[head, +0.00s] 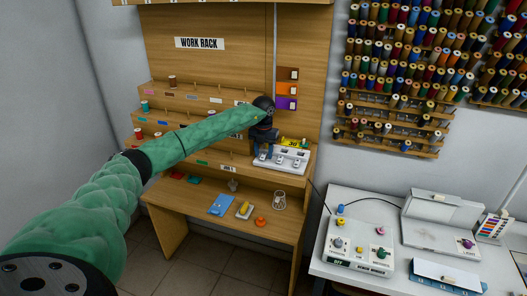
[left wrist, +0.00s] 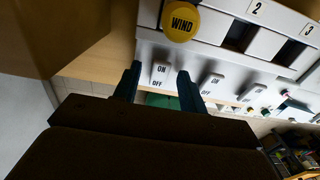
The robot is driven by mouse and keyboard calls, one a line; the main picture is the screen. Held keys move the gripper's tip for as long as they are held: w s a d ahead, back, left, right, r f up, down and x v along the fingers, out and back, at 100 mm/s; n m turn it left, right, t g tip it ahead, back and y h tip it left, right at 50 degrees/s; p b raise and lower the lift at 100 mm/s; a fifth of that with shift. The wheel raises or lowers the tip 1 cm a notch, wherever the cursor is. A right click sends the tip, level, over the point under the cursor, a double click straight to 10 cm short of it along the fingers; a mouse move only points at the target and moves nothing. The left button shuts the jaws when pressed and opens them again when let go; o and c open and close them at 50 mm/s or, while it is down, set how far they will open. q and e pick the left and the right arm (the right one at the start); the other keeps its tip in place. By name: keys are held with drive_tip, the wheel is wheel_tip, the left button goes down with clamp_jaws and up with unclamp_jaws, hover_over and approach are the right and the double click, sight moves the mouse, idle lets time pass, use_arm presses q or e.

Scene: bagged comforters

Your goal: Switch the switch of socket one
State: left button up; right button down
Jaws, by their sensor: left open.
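The white socket strip (head: 293,163) sits on the wooden work rack in the head view. In the left wrist view the strip (left wrist: 218,58) shows numbers 2 and 3 by dark sockets. A round yellow plug marked WIND (left wrist: 181,22) is left of socket 2, where socket one would be; its number is hidden. Below it is a white rocker switch (left wrist: 161,72) marked ON and OFF. My left gripper (left wrist: 158,82) is open, with a dark finger on each side of this switch; I cannot tell whether they touch it. In the head view the left gripper (head: 264,150) partly hides the strip.
More switches (left wrist: 212,84) sit to the right along the strip. The rack's lower desk (head: 190,213) holds a blue pad (head: 222,204), an orange knob-like piece (head: 260,221) and a glass jar (head: 279,200). A white table (head: 350,200) with machines stands at right. Thread spools fill the wall rack (head: 400,80).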

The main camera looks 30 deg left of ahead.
use_arm(q)
clamp_jaws()
drive_tip(key=shift+w+g+b, duration=0.15)
drive_tip(key=shift+g+b, duration=0.15)
drive_tip(key=shift+g, duration=0.2)
drive_tip(key=shift+w+g, duration=0.15)
drive_tip(key=shift+g, duration=0.25)
drive_tip(key=shift+w+a+g+h+b, duration=0.15)
drive_tip(key=shift+g+h+b, duration=0.35)
drive_tip(key=shift+g, duration=0.5)
use_arm(e)
drive_tip(key=shift+w+a+r, duration=0.25)
drive_tip(key=shift+r, duration=0.25)
drive_tip(key=shift+w+a+r, duration=0.3)
drive_tip(key=shift+r, duration=0.2)
drive_tip(key=shift+w+a+r, duration=0.25)
drive_tip(key=shift+r, duration=0.25)
